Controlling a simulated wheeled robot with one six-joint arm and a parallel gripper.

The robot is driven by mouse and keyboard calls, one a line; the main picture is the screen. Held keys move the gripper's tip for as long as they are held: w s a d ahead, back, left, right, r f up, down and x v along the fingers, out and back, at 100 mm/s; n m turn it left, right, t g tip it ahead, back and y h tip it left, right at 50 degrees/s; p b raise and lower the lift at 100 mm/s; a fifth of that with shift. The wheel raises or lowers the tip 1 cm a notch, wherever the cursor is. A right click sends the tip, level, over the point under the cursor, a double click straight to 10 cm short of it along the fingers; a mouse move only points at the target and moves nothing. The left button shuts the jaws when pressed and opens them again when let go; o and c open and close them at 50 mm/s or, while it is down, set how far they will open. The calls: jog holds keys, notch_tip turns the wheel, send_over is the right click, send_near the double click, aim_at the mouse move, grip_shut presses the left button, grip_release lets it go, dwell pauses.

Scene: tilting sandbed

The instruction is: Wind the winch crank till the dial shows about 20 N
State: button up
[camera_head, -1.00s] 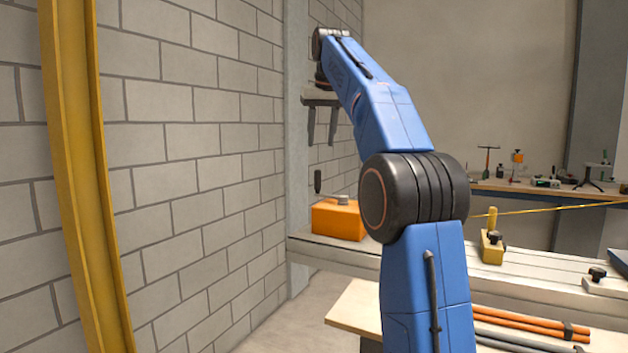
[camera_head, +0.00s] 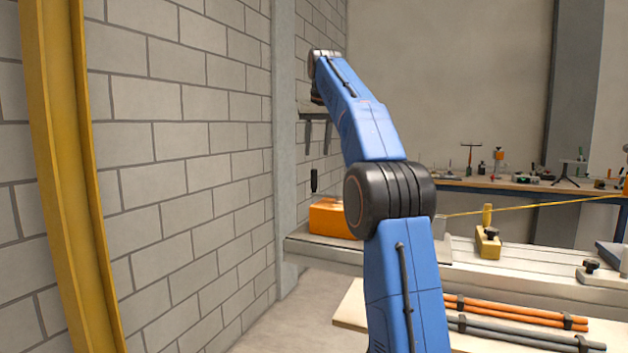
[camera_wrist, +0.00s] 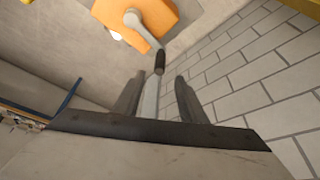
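The orange winch (camera_head: 326,220) sits at the left end of the grey bench, partly hidden by my arm. Its black crank handle (camera_head: 314,181) stands upright at the winch's left. The wrist view shows the winch (camera_wrist: 167,14) at the top, with a grey crank arm (camera_wrist: 143,30) ending in the black handle (camera_wrist: 160,62). My gripper (camera_head: 318,149) points down above the handle, its two fingers apart and empty. In the wrist view the open gripper (camera_wrist: 159,77) has the handle just beyond and between its fingertips, apart from them. I see no readable dial.
A block wall (camera_head: 180,200) and a yellow post (camera_head: 65,180) stand at left. A yellow line (camera_head: 540,209) runs right above the bench (camera_head: 520,275), past a yellow block (camera_head: 488,242). Bundled orange and grey rods (camera_head: 515,313) lie on a lower board. A tool table stands behind.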

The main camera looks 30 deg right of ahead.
aim_at(315, 171)
jog(key=x, duration=1.2)
jog(key=shift+d+f, duration=0.1)
jog(key=shift+f, duration=0.1)
jog(key=shift+w, duration=0.1)
grip_shut()
